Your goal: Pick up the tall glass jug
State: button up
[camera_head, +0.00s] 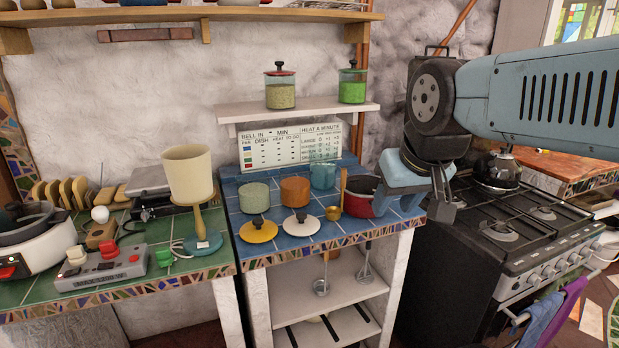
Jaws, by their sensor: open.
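A bluish see-through glass vessel (322,174) stands upright at the back of the blue tiled counter, left of the red pot. It is the only open glass vessel I can make out on this counter; I cannot tell for sure that it is the tall glass jug. My gripper (416,208) is open and appears empty, pointing down near the counter's right edge. It is to the right of the glass vessel and apart from it in the picture.
A red pot (361,203) stands between the glass and my gripper. Green (254,198) and orange (295,191) canisters stand left of the glass. Lids lie in front. A shelf (240,112) with lidded jars hangs above. A black stove (470,250) is at right.

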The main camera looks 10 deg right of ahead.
aim_at(323, 157)
jog(key=z, duration=0.15)
jog(key=i, duration=0.95)
jog(key=u, duration=0.1)
